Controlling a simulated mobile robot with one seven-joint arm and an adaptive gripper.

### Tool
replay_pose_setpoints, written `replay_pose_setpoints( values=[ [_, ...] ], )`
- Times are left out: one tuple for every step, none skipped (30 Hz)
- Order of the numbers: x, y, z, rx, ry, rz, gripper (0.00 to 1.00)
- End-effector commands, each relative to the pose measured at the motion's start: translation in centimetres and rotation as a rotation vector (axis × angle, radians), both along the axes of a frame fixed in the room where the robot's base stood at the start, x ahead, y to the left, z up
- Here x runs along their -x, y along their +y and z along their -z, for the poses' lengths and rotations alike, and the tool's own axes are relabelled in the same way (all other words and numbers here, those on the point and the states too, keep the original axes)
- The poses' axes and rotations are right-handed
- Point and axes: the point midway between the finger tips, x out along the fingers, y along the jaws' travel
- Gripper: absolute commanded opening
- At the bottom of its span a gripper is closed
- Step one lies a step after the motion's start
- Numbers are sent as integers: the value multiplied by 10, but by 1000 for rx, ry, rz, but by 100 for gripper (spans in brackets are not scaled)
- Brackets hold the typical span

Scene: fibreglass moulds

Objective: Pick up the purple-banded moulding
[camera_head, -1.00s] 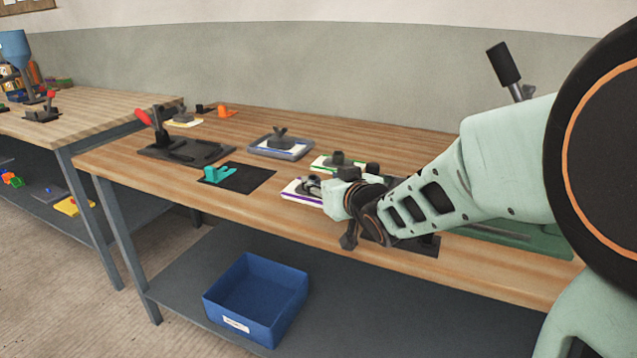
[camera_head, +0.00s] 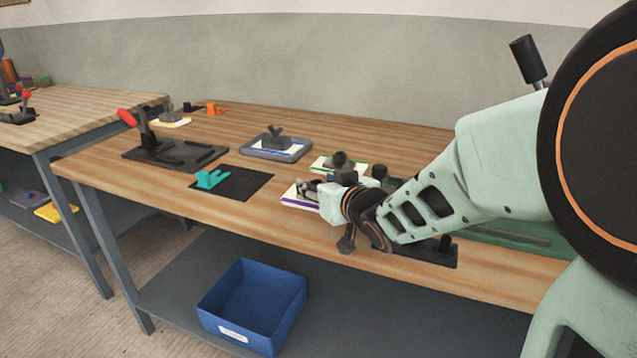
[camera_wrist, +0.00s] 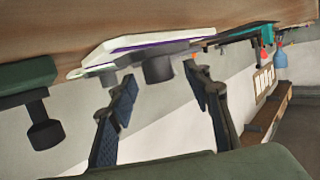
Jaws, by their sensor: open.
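The purple-banded moulding (camera_head: 296,198) is a flat white slab with a purple edge, lying on the bench near its front edge. My gripper (camera_head: 317,189) is at its right end in the head view and hides part of it. In the wrist view, which is upside down, the moulding (camera_wrist: 150,40) shows its purple band and a grey knob-like piece on it. My gripper (camera_wrist: 160,75) is open, its two dark blue fingers apart. The knob appears in the gap between the fingertips; I cannot tell how deep. Nothing is held.
A green-banded moulding (camera_head: 338,163) lies just behind. A grey tray (camera_head: 275,150) with another moulding, a black mat (camera_head: 245,184) with a teal piece, and a red-handled clamp (camera_head: 160,150) stand to the left. A blue bin (camera_head: 255,300) is on the lower shelf.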

Motion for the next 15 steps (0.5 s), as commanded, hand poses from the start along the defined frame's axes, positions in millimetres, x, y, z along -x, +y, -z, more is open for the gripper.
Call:
replay_pose_setpoints(
  values=[
    [0, 0, 0, 0, 0, 0, 45],
    [0, 0, 0, 0, 0, 0, 43],
    [0, 0, 0, 0, 0, 0, 39],
    [0, 0, 0, 0, 0, 0, 35],
    [0, 0, 0, 0, 0, 0, 32],
    [0, 0, 0, 0, 0, 0, 28],
    [0, 0, 0, 0, 0, 0, 24],
    [0, 0, 0, 0, 0, 0, 21],
    [0, 0, 0, 0, 0, 0, 17],
    [0, 0, 0, 0, 0, 0, 13],
    [0, 0, 0, 0, 0, 0, 10],
    [0, 0, 0, 0, 0, 0, 6],
    [0, 0, 0, 0, 0, 0, 2],
    [0, 0, 0, 0, 0, 0, 0],
    [0, 0, 0, 0, 0, 0, 0]
  ],
)
